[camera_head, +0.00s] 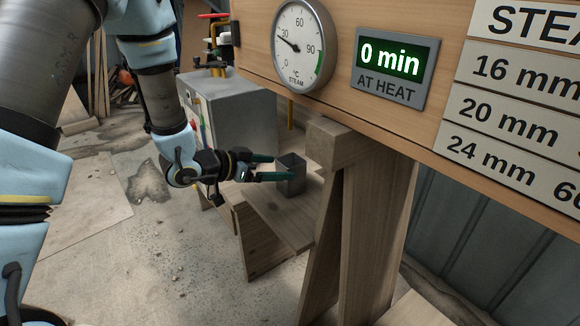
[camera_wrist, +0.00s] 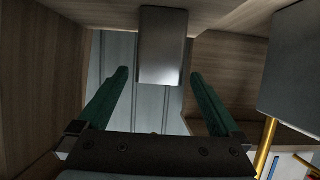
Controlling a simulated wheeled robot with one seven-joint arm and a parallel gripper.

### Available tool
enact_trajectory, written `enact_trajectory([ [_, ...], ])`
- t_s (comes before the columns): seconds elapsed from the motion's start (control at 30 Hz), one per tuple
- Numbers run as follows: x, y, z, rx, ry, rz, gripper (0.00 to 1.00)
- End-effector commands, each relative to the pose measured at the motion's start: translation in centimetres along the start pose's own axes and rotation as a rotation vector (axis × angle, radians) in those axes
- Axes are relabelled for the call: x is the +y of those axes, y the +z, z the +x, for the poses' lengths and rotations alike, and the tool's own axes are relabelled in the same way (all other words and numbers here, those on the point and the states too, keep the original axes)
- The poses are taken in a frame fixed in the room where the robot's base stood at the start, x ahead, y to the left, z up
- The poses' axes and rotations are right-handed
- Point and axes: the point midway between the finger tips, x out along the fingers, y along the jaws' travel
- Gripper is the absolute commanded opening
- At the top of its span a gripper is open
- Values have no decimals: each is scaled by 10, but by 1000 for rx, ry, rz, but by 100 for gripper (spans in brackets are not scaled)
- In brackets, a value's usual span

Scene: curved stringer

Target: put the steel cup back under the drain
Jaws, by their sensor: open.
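The steel cup (camera_head: 291,174) is a grey, square-sided vessel. It stands upright on a low wooden shelf (camera_head: 275,222), beside a wooden trestle leg. My gripper (camera_head: 272,167) reaches in from the left with its two green fingers level, pointing at the cup. In the wrist view the cup (camera_wrist: 163,48) is straight ahead, centred between the open fingertips of my gripper (camera_wrist: 158,76). The fingers are apart, with a gap to the cup's sides. Whether the tips reach past its near face is hard to tell. I cannot make out a drain in either view.
A grey steel box (camera_head: 232,118) with pipes and valves stands behind my gripper. A wooden trestle (camera_head: 375,225) stands close right of the cup. Above hangs a board with a dial gauge (camera_head: 303,45) and a display (camera_head: 391,68) reading 0 min. Concrete floor lies open at left.

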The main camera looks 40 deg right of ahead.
Motion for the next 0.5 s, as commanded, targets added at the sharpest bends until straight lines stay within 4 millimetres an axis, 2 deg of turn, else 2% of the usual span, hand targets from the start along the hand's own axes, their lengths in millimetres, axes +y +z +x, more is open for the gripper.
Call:
enact_trajectory([
  [0.1, -1, 0, -22, -1, -3, -2, 100],
  [0.2, 0, 0, -32, -1, -1, -1, 100],
  [0.5, 1, 0, -41, 0, 1, 0, 100],
])
